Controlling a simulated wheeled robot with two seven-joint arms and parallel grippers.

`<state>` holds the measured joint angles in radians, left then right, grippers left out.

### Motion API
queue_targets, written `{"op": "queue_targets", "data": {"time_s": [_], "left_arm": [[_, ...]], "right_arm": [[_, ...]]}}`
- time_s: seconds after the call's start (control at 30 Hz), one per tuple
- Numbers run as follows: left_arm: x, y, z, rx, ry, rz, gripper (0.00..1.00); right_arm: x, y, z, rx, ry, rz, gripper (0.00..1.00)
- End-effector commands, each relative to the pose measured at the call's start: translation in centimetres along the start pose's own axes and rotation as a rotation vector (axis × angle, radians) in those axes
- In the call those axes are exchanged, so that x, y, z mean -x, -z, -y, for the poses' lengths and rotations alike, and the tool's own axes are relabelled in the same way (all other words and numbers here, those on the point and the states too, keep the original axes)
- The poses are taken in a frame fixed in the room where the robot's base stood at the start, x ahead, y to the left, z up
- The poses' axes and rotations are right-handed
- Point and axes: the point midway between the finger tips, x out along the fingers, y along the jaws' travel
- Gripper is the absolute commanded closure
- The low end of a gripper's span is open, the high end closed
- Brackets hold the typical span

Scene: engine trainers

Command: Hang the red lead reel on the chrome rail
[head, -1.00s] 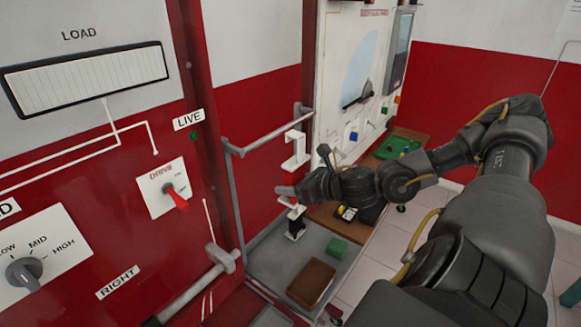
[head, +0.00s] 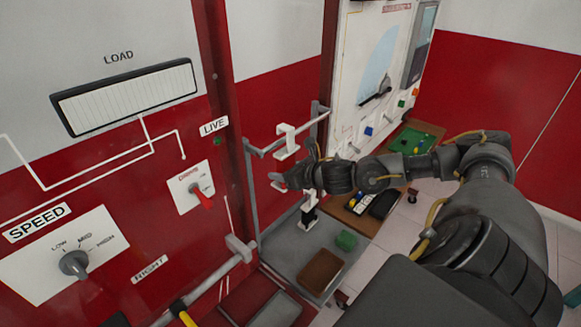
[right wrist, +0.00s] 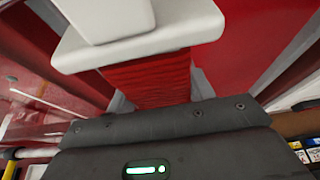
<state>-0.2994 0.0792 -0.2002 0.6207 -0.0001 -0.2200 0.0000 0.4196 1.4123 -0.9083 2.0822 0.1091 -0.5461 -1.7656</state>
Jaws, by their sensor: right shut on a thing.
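The red lead reel has a white hook (head: 287,153) above its drum in the head view. In the right wrist view its red wound drum (right wrist: 147,80) sits under a white flange. My right gripper (head: 290,179) is shut on the reel and mostly hides the drum in the head view. The chrome rail (head: 312,122) is a grey bar on brackets beside the red panel. The white hook overlaps the rail in the picture. I cannot tell whether it bears on the rail or is in front of it. My left gripper is not in view.
A black-and-white reel (head: 308,214) stands on the grey tray (head: 277,240) below my gripper. The red panel with a drive switch (head: 203,198) and a horizontal grey handrail (head: 210,283) is at left.

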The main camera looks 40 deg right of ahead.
Motion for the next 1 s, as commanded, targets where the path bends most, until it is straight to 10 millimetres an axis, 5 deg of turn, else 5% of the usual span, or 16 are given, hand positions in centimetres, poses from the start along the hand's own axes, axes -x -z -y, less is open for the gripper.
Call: {"op": "queue_targets", "data": {"time_s": [0.1,0.4,0.9,0.93,1.0], "left_arm": [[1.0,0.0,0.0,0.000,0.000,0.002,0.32],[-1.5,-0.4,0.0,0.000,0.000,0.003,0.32],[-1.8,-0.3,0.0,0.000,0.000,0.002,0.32],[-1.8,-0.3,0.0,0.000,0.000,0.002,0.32],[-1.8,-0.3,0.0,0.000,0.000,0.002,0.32]], "right_arm": [[-0.9,-0.7,0.0,-0.001,0.000,0.001,0.74],[-1.6,1.5,0.0,0.000,0.000,0.000,0.74],[-1.7,1.7,0.0,0.000,-0.001,0.000,0.74],[-1.7,1.7,0.0,0.000,-0.001,0.000,0.44],[-1.7,1.7,0.0,0.000,-0.001,0.000,0.34]]}}
